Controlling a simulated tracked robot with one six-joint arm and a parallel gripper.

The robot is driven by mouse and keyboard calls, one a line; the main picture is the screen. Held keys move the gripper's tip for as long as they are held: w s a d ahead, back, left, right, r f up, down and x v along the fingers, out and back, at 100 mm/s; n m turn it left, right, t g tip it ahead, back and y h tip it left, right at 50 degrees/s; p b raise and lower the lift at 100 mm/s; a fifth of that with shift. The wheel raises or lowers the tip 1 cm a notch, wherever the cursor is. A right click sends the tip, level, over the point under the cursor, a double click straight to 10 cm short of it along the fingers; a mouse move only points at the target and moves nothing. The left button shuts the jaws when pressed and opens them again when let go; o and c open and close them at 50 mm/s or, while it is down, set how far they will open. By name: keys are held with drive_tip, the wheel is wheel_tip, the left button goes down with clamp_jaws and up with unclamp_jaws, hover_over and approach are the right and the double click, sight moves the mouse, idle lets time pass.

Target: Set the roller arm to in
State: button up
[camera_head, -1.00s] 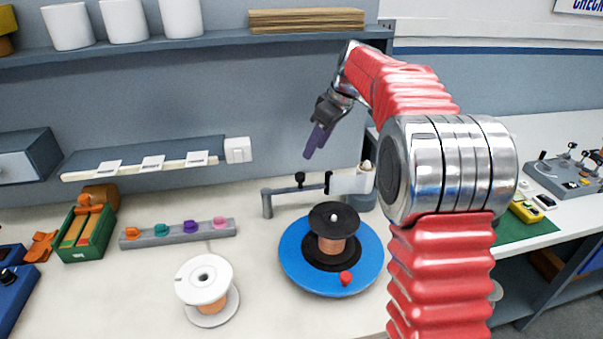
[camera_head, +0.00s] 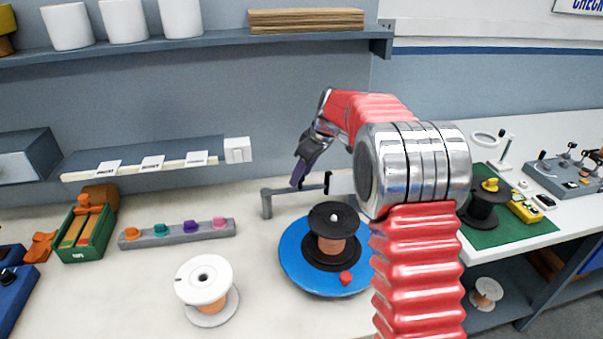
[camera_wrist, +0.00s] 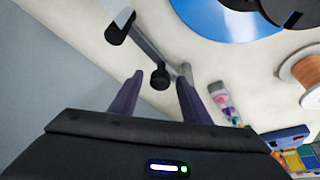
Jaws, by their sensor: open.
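The grey roller arm (camera_head: 277,192) stands behind the blue disc (camera_head: 300,275), with a post at its left end and a black upright piece (camera_head: 327,183) farther right. In the wrist view, the arm (camera_wrist: 150,45) carries a black knob (camera_wrist: 160,77) and a black cylinder (camera_wrist: 120,27). My gripper (camera_head: 296,182) is above the roller arm. Its purple fingers (camera_wrist: 159,84) are open, and the knob shows between their tips in the wrist view. I cannot tell whether they touch it. In the head view, my gripper hides the knob.
A black-flanged copper spool (camera_head: 333,218) sits on the disc, near a red knob (camera_head: 346,278). A white spool (camera_head: 204,280) stands front left. A rail of coloured pegs (camera_head: 178,232) lies left. My red arm covers the disc's right side. Bench between rail and disc is clear.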

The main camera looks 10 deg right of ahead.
drive_tip(key=shift+c, duration=0.6)
clamp_jaws()
